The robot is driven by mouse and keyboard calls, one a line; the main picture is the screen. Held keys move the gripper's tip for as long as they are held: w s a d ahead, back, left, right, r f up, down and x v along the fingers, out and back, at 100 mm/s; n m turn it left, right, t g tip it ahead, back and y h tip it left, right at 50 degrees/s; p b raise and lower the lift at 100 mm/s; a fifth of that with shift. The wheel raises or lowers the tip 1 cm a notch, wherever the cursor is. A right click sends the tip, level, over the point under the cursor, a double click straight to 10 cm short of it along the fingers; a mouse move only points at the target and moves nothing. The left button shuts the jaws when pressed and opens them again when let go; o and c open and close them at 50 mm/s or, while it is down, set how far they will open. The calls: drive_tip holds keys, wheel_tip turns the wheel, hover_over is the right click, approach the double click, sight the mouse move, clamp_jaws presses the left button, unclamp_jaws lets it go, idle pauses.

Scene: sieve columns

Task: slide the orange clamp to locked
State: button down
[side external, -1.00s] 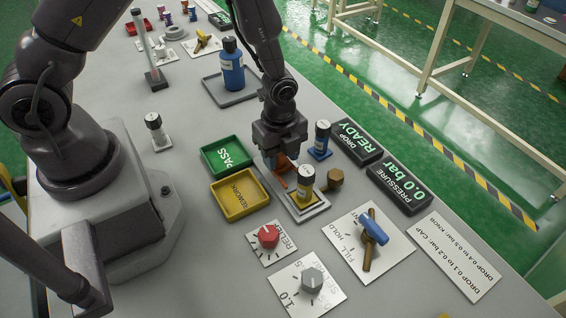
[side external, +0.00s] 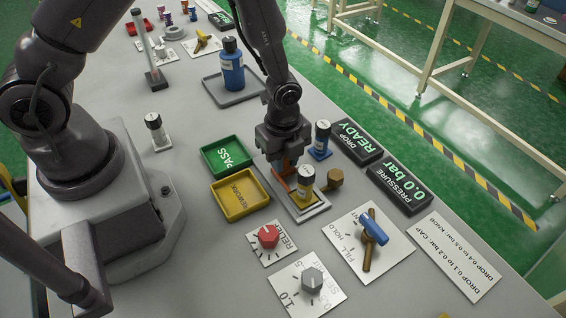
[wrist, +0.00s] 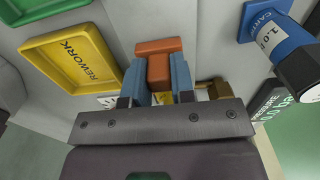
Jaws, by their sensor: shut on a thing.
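The orange clamp (side external: 290,182) sits on a pale fixture plate (side external: 317,212), beside a cartridge with a yellow base and dark cap (side external: 306,185). My gripper (side external: 282,168) reaches down over the plate and is shut on the clamp, whose lower part is partly hidden by the fingers and cartridge. In the wrist view the orange clamp (wrist: 158,46) shows as a wide bar with a block between the two blue-padded fingers of my gripper (wrist: 159,76). The cartridge is mostly hidden there behind the gripper body.
The green PASS tray (side external: 226,154) and yellow REWORK tray (side external: 240,195) lie left of the fixture. A blue cartridge (side external: 321,141) and a brown hexagonal knob (side external: 335,178) stand close on the right. The red RELIEF knob (side external: 268,235) and blue-handled valve (side external: 374,231) are in front.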

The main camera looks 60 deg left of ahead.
drive_tip(key=shift+d, duration=1.5)
drive_tip(key=c, duration=1)
unclamp_jaws()
drive_tip(key=shift+c, duration=0.2)
drive_tip(key=shift+r, duration=0.15)
drive_tip(key=shift+r, duration=2.85)
